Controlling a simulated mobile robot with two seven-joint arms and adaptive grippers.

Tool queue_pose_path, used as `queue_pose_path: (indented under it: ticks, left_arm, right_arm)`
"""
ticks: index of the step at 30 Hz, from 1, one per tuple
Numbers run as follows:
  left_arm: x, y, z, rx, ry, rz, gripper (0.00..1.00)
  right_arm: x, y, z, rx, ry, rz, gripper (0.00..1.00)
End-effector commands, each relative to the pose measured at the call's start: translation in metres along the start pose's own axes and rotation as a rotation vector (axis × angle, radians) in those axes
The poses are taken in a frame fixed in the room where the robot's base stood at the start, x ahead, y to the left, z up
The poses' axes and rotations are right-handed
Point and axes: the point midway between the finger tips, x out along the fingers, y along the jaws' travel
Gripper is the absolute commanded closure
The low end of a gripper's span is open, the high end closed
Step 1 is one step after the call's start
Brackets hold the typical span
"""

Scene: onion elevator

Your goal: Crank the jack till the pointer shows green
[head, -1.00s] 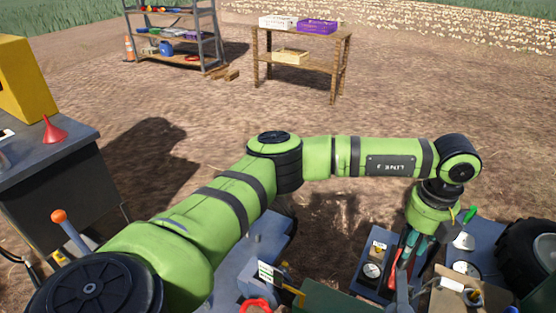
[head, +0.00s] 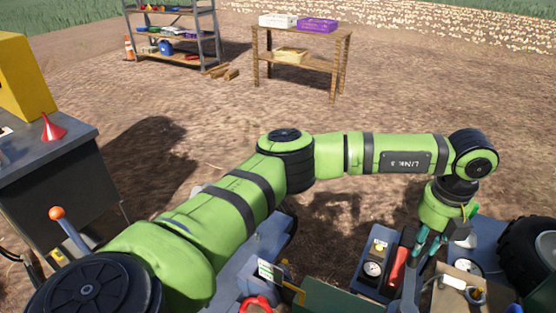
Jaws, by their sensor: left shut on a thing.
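My left gripper (head: 424,246) points down at the lower right, its teal fingers closed at the top of a grey upright part that looks like the jack's crank (head: 409,290). The grip itself is small and partly hidden by the fingers. A small plate with white and green on it (head: 268,271) stands at the bottom centre, with a yellow pointer-like piece (head: 294,293) beside it. I cannot tell what the pointer reads. The jack's body is largely cut off by the lower edge. My right gripper is out of view.
A red handle (head: 398,268) and a tray with a round gauge (head: 372,268) lie left of the gripper. A black wheel (head: 530,258) is at right. A lever with an orange knob (head: 57,213) stands at left. Shelf (head: 175,38) and wooden table (head: 300,33) are far off.

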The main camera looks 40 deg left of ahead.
Motion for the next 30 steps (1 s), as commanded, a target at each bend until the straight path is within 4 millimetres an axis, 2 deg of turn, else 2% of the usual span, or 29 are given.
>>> queue_pose_path:
  ticks: [1, 8, 18, 30]
  left_arm:
    - [0.006, -0.004, -0.006, 0.010, 0.014, -0.005, 1.00]
    - [0.007, -0.006, -0.006, 0.021, 0.013, -0.005, 1.00]
    - [0.007, -0.018, -0.007, 0.137, 0.012, -0.005, 1.00]
    - [0.006, -0.020, -0.007, 0.154, 0.013, -0.005, 1.00]
  right_arm:
    - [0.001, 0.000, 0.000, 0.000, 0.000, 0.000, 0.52]
    - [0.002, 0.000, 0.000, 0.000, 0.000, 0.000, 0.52]
    - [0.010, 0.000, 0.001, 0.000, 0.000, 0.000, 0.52]
    - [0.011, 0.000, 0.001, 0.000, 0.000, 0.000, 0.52]
